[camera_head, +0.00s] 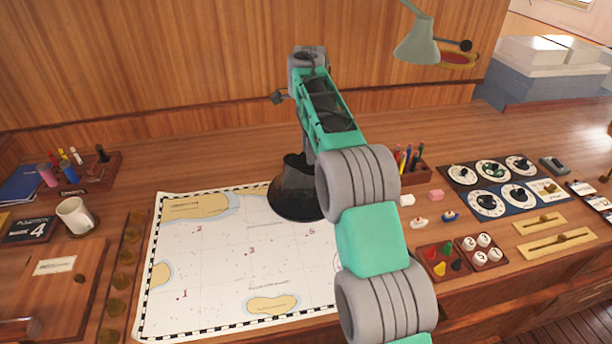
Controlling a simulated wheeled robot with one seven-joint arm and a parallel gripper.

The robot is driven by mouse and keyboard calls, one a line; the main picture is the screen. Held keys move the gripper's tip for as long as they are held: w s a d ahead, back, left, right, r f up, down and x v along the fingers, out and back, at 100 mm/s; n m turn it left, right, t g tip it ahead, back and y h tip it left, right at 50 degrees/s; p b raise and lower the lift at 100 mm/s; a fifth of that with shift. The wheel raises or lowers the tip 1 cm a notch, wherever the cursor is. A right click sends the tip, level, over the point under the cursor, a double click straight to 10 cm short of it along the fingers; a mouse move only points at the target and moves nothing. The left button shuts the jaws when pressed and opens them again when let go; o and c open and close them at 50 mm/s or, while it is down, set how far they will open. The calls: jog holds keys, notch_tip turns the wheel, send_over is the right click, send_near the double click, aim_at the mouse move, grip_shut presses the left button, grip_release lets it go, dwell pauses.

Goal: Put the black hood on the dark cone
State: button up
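The black hood (291,192) is a glossy, dark, flared shape with a wide round lower rim. It is over the top right part of the chart, partly behind my arm. I cannot tell whether it rests on the chart or is held just above it. My arm reaches over the desk and bends at the wrist above the hood. My gripper's fingers are hidden behind the arm, so their grip does not show. A small dark piece (457,264), possibly the dark cone, sits in a wooden tray with red, green and yellow pieces.
The chart (220,255) covers the desk's middle. A mug (75,217) and wooden box (55,290) are at left. The piece tray (427,271), a tray of white round pieces (481,250), a dial panel (470,178) and a pen holder (419,172) are at right. A lamp (416,43) hangs behind.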

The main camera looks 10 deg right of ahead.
aim_at(308, 171)
jog(key=f+b, duration=0.7)
jog(key=f, duration=0.1)
jog(key=shift+a+b, duration=0.2)
jog(key=shift+b, duration=0.15)
jog(key=shift+r, duration=0.15)
jog(key=shift+c, duration=0.3)
grip_shut()
dwell(0.4)
